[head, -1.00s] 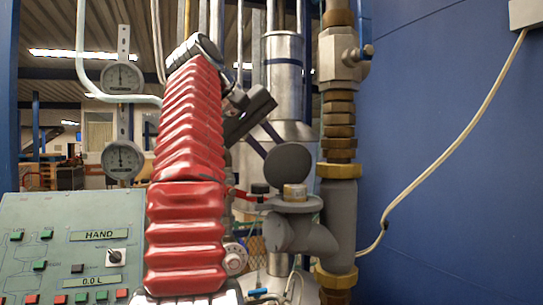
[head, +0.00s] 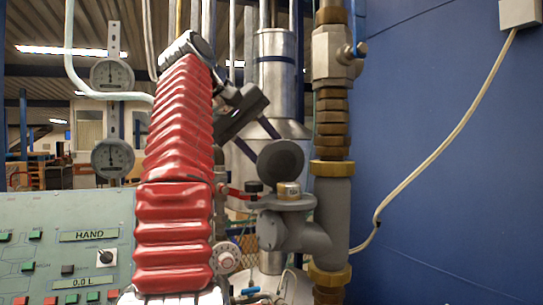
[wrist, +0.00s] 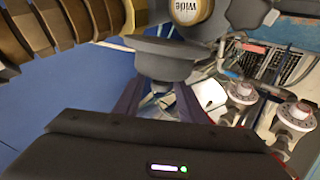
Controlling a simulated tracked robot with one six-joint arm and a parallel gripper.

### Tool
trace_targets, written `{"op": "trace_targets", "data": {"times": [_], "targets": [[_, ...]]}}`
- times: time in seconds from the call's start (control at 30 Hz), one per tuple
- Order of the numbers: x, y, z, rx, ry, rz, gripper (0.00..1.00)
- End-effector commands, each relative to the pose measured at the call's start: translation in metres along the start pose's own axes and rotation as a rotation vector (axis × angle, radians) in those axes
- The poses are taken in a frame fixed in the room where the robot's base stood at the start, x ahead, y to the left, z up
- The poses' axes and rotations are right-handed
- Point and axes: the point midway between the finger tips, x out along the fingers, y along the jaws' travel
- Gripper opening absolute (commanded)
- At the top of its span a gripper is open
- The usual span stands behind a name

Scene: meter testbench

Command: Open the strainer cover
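A dark grey round cover (head: 280,160) sits just above the grey strainer body (head: 292,232), its flat face toward the head camera. In the wrist view the dark round cover (wrist: 160,58) lies straight ahead, at the ends of my gripper's fingers. My gripper (head: 262,146) reaches down to it from the upper left. In the wrist view its two dark fingers (wrist: 158,95) are spread with a gap between them. The cover hides the fingertips, so I cannot tell whether they grip it or only stand beside it.
A vertical pipe with brass fittings (head: 333,168) rises close on the right, before a blue wall (head: 450,160). A control panel (head: 65,240) and two dial gauges (head: 112,74) are at left.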

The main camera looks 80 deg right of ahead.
Motion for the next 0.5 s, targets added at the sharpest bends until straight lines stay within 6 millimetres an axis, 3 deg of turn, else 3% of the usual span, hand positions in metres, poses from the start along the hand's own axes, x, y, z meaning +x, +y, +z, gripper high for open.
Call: {"op": "trace_targets", "data": {"times": [0.5], "targets": [[-0.006,0.0008,0.0008,0.001,-0.001,0.001,0.37]]}}
